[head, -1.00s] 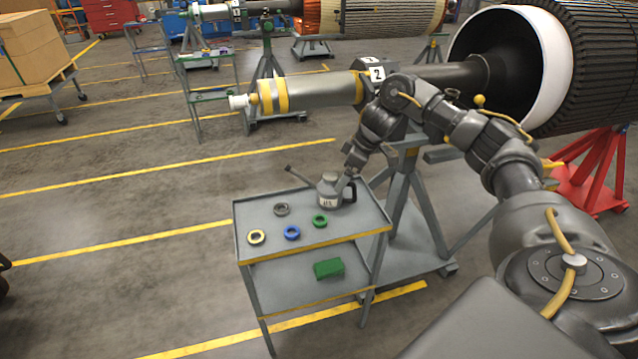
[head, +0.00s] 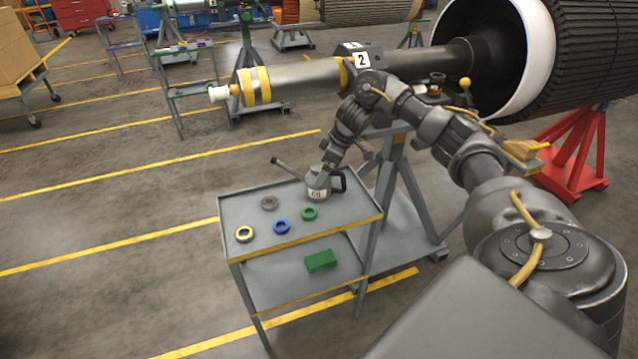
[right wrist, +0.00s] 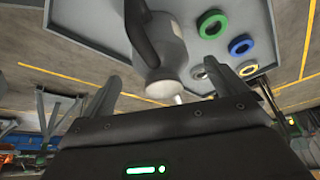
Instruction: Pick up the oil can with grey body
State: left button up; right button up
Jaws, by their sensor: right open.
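The oil can (head: 318,184) has a grey body, a dark handle and a long thin spout that points up to the left. It stands upright on the top shelf of a grey cart (head: 240,207), near its back right corner. My right gripper (head: 331,163) is just above and behind the can in the head view. My left gripper is not in view.
Grey (head: 269,203), blue (head: 281,227), green (head: 309,213) and yellow (head: 244,234) rings lie on the same shelf. A green block (head: 321,261) sits on the lower shelf. A large rotor shaft (head: 305,76) on a stand is behind the cart.

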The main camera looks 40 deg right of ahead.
jog(key=x, duration=0.3)
jog(key=b+x, duration=0.1)
jog(key=x, duration=0.1)
jog(key=shift+s+d+f, duration=0.1)
jog(key=shift+d+f, duration=0.2)
jog(key=shift+f, duration=0.25)
jog(key=c, duration=1.3)
jog(key=shift+o, duration=0.2)
